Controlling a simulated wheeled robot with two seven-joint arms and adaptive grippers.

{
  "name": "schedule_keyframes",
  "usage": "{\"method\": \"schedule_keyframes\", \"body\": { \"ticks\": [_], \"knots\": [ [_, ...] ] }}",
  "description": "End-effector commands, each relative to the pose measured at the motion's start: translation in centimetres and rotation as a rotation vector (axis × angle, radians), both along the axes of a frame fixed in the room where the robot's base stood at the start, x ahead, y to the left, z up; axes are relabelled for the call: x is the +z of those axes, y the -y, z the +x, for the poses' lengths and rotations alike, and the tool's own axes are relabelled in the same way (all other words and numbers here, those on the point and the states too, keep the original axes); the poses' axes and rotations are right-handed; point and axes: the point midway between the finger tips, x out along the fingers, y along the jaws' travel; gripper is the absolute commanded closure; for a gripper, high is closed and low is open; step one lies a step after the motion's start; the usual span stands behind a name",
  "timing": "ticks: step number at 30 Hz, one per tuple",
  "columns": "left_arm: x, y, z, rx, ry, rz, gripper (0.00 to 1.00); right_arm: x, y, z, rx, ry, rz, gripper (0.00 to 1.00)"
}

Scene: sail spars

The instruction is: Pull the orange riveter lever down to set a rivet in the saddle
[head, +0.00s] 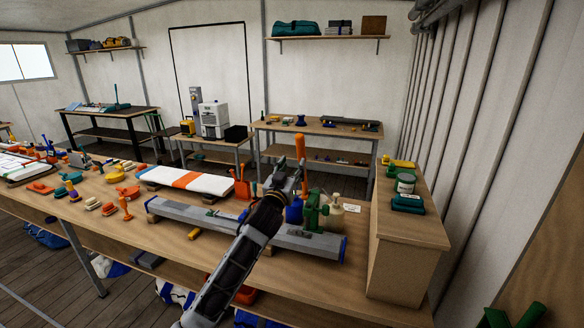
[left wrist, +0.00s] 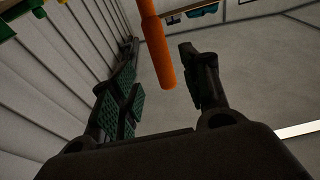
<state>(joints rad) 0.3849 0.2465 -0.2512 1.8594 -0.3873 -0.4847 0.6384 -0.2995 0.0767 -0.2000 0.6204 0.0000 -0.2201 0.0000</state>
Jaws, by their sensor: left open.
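The orange riveter lever (head: 300,147) stands nearly upright above the bench, over the green riveter (head: 313,211). The riveter is at the right part of a long grey spar (head: 200,217), partly behind my arm. I cannot make out the saddle or a rivet. My left gripper (head: 289,178) is beside the lever, in front of the riveter. In the left wrist view the gripper (left wrist: 162,85) is open, and the end of the orange lever (left wrist: 157,45) shows between the directions of its two fingers. I cannot tell whether they touch. My right gripper is not in view.
A cream bottle (head: 335,218) and a blue bottle (head: 294,211) stand close to the riveter. A wooden cabinet (head: 400,265) with a tin (head: 405,183) on it is to the right. A white and orange sail roll (head: 187,181) and several small tools lie at left.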

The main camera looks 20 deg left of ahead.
Motion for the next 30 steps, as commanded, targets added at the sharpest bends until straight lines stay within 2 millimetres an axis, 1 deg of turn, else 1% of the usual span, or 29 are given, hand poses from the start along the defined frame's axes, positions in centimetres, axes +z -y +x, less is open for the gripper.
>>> {"method": "schedule_keyframes", "body": {
  "ticks": [3,17,23,30],
  "knots": [
    [0.5,0.1,0.2,-0.004,0.013,0.001,0.54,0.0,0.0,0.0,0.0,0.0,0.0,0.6],
    [0.6,0.1,0.4,-0.004,0.013,0.001,0.54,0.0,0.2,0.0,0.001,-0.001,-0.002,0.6],
    [0.8,0.1,1.3,-0.003,0.013,0.002,0.54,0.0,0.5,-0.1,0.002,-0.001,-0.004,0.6],
    [1.3,0.2,3.3,-0.003,0.014,0.002,0.54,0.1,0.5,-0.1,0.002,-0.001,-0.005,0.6]
  ]
}}
